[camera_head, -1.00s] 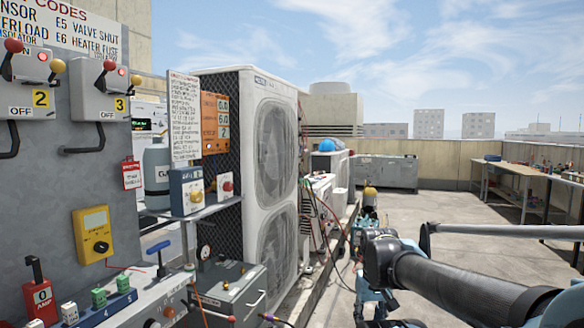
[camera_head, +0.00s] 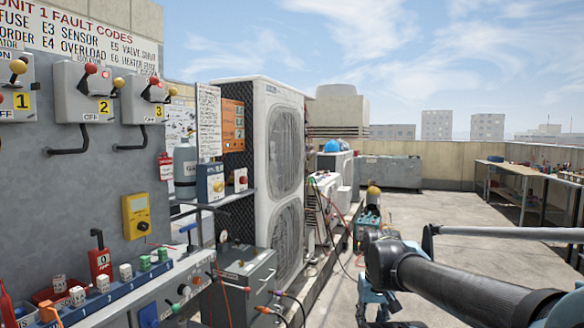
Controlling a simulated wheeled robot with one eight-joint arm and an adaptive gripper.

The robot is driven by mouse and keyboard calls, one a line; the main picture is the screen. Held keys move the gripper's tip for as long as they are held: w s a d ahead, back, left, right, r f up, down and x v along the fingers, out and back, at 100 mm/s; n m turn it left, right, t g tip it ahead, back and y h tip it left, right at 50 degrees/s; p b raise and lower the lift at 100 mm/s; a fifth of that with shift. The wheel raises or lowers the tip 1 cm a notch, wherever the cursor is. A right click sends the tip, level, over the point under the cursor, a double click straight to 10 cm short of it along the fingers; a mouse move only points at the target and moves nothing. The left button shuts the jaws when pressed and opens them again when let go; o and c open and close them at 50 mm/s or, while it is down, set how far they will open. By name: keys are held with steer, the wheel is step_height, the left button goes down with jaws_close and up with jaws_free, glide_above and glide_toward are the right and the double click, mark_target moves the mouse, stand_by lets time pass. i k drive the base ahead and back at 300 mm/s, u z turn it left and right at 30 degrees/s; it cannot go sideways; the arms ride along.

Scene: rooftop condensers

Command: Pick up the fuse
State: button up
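Several small fuse-like blocks, white and green, stand at the lower left. One white block (camera_head: 102,281) and a green block (camera_head: 145,263) sit on a long blue numbered strip (camera_head: 112,296) along the bench. More white blocks (camera_head: 78,295) stand at the left, by a red tray (camera_head: 45,294). A red block marked "0 AMP" (camera_head: 100,262) with a black handle stands behind the strip. I cannot tell which block is the fuse meant. My arm reaches in from the lower right, well apart from the bench; no gripper fingers show clearly.
A grey panel carries several lever switches (camera_head: 83,94) and a yellow meter (camera_head: 136,216). A grey box (camera_head: 248,278) with hoses stands right of the bench. Tall condensers (camera_head: 272,165) stand beyond it. The roof floor is open at the middle right; a worktable (camera_head: 515,175) stands far right.

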mark_target(77, 294)
steer(key=k, duration=0.65)
steer(key=u, duration=0.6)
steer(key=i, duration=1.5)
steer(key=u, duration=0.05)
steer(key=k, duration=0.5)
steer(key=u, duration=2.25)
